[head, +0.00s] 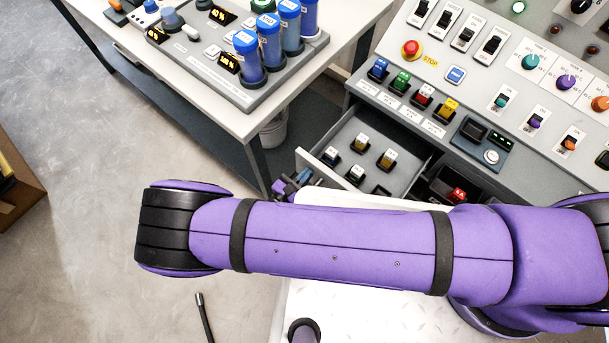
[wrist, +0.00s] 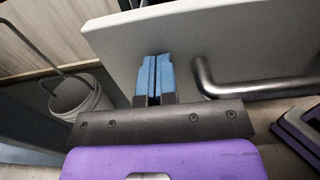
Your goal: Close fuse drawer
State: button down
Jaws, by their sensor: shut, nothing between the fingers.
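The fuse drawer (head: 358,128) stands open below the control panel in the head view, with several fuses lying in it. Its pale front panel (wrist: 215,50) fills much of the wrist view, with a grey bar handle (wrist: 260,88) on it. My gripper (wrist: 154,62) is shut and empty. Its blue fingertips are at the drawer front, just left of the handle's end; I cannot tell whether they touch it. In the head view my gripper (head: 287,184) shows only partly, by the drawer's near left corner. My purple arm hides the lower part of the drawer.
The control panel (head: 480,85) with switches, knobs and a red stop button is above the drawer. A table (head: 130,70) with blue-capped cylinders stands to the left. A white bucket (wrist: 75,95) is under it. Open grey floor (head: 70,110) lies at left.

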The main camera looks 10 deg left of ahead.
jog(key=x, duration=2.3)
jog(key=shift+w+d, duration=0.25)
jog(key=shift+d, duration=0.05)
jog(key=shift+w+d+r, duration=0.1)
jog(key=shift+w+d, duration=0.1)
jog(key=shift+w, duration=0.2)
jog(key=shift+d, duration=0.1)
